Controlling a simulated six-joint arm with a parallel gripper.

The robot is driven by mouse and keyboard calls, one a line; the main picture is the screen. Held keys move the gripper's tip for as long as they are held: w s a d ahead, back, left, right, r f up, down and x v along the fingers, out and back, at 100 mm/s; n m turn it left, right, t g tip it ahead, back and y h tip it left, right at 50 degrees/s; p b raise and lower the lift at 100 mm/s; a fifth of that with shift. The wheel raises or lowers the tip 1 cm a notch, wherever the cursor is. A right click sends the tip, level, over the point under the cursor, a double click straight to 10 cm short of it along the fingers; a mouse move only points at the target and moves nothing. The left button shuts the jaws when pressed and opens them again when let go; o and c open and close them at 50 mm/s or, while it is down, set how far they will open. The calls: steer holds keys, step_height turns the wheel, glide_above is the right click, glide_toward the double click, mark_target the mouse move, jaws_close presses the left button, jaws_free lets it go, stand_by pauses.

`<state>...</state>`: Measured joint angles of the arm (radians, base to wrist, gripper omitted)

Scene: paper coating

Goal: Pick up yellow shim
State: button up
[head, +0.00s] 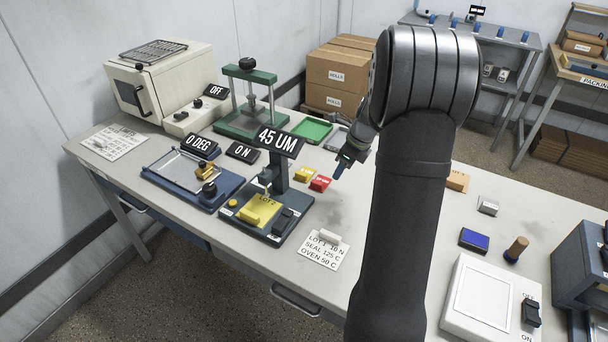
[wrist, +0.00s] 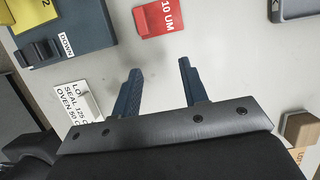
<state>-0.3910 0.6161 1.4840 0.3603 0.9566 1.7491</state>
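The yellow shim (head: 304,175) lies flat on the bench, just behind and left of the red shim (head: 320,184). The yellow shim is out of sight in the wrist view, where the red shim, marked 10 UM (wrist: 162,18), shows at the top edge, beyond the fingertips. My gripper (head: 339,171) is to the right of both shims in the head view and appears above the bench. In the wrist view my gripper (wrist: 158,67) has its two blue fingers apart with nothing between them.
The thickness gauge (head: 278,178), reading 45 UM, stands left of the shims, with a yellow sheet on its base (head: 225,215). A white lot card (head: 324,250) lies in front. A green tray (head: 312,130) sits behind. Bench around the shims is bare.

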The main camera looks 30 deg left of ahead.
steer(key=shift+s+f, duration=0.25)
steer(key=shift+f, duration=0.7)
glide_toward(301, 173)
steer(key=f, duration=0.1)
steer(key=d+f, duration=0.1)
steer(key=f, duration=0.1)
steer(key=shift+f, duration=0.3)
steer(key=shift+a, duration=1.1)
steer(key=x, duration=0.5)
jaws_close()
